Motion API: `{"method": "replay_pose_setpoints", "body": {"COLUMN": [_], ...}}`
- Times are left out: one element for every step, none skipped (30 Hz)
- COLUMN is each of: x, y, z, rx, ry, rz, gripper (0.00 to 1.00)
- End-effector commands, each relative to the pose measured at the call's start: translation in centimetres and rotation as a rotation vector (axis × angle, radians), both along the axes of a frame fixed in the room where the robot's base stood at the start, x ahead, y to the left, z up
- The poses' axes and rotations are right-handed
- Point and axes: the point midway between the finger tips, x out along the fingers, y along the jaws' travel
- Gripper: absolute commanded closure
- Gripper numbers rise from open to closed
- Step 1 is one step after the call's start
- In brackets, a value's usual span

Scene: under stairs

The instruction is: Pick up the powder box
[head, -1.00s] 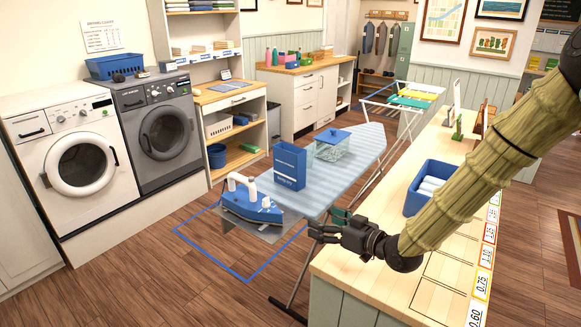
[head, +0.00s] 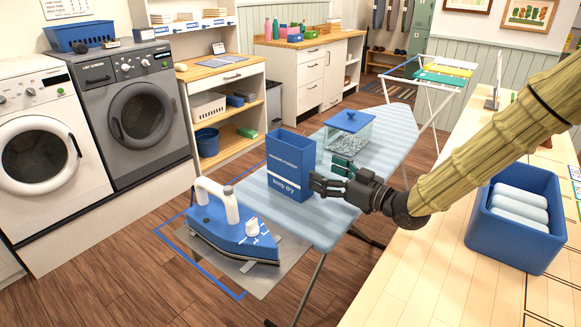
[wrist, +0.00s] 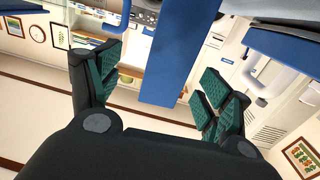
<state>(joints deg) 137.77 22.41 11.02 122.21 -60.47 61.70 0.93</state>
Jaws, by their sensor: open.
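The powder box (head: 288,160) is a tall blue carton, open at the top, with white lettering. It stands upright on the ironing board (head: 385,160). My gripper (head: 322,177) is open at the box's right side, its fingers pointing left toward it. In the wrist view my gripper (wrist: 157,88) has its green-padded fingers spread apart. The plain blue face of the powder box (wrist: 170,55) shows in the space between them, beyond the tips. I cannot tell whether any finger touches the box.
A blue-and-white iron (head: 235,228) stands at the board's near end, left of the box. A clear container with a blue lid (head: 348,137) sits behind my gripper. A blue bin of white rolls (head: 515,220) stands on the wooden counter at right.

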Motion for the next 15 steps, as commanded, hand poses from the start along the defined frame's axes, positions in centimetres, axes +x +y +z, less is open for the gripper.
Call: {"method": "replay_pose_setpoints", "body": {"x": [0.1, 0.3, 0.6, 0.9, 1.3, 1.8, 2.1, 2.6, 3.0, 3.3, 3.6, 3.9, 4.0, 4.1, 4.3], "y": [0.2, 0.4, 0.6, 0.9, 1.2, 1.6, 2.0, 2.3, 2.7, 3.1, 3.4, 3.7, 3.9, 4.0, 4.1], "z": [0.1, 0.1, 0.1, 0.1, 0.0, -0.1, -0.3, -0.3, -0.4, -0.5, -0.6, -0.6, -0.6, -0.6, -0.6], "rx": [0.0, -0.001, -0.001, -0.001, -0.001, -0.001, -0.002, -0.002, -0.002, -0.001, -0.001, -0.001, 0.0, 0.0, 0.0], "ry": [-0.001, -0.001, -0.001, -0.001, 0.0, 0.003, 0.006, 0.006, 0.007, 0.008, 0.008, 0.008, 0.009, 0.009, 0.009], "rz": [0.0, 0.0, -0.001, -0.001, -0.001, -0.001, -0.001, -0.002, -0.002, -0.001, -0.001, 0.0, -0.001, -0.001, -0.002], "gripper": [0.21, 0.21, 0.21, 0.21, 0.21, 0.21, 0.21, 0.21, 0.21, 0.21, 0.21, 0.21, 0.21, 0.21, 0.21]}}
